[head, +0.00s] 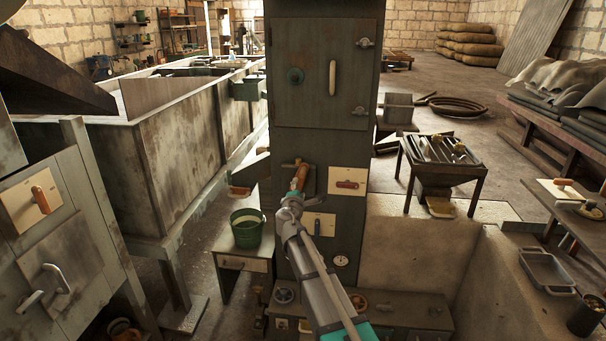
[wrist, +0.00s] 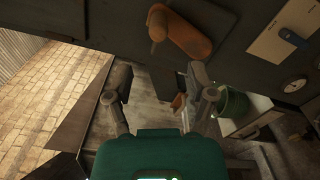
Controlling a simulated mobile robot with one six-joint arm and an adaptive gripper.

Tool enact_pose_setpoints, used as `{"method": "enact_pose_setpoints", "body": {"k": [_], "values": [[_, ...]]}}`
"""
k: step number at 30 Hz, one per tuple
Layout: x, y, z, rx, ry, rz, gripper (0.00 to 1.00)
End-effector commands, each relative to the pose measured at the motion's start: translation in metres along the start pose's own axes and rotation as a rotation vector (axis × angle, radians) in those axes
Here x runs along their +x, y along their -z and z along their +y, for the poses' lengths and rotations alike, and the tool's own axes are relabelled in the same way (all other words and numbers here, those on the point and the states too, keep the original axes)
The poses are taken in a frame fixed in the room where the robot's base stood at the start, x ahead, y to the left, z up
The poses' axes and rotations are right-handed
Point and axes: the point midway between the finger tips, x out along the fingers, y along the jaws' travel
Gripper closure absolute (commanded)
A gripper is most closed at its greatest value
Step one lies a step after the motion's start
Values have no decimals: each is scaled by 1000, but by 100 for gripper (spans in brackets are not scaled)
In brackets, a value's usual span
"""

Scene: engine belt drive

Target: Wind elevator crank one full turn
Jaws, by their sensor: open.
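The elevator crank shows in the wrist view as a worn orange-brown arm (wrist: 185,38) with a tan knob on the dark elevator column (wrist: 105,35). In the head view the orange-brown crank (head: 301,173) is on the front of the tall dark column (head: 318,145), partly hidden by my wrist. My gripper (wrist: 160,78) is open, with its two dark fingers spread and nothing between them. The crank lies beyond the fingertips in the wrist view, and I see no contact. In the head view my gripper (head: 296,188) is close in front of the crank; its fingertips are hard to make out.
A cream plate with a red handle (head: 348,183) is right of the crank, and another cream plate (head: 319,225) is below. A green bucket (head: 246,230) stands on a small stand at left. A long metal trough (head: 185,150) stands farther left.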

Motion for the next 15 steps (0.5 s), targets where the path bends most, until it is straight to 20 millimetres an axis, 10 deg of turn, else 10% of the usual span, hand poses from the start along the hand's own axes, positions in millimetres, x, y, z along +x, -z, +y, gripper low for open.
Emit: {"method": "enact_pose_setpoints", "body": {"k": [15], "values": [[-14, 1, 1, -733, -1, 0, 29]]}}
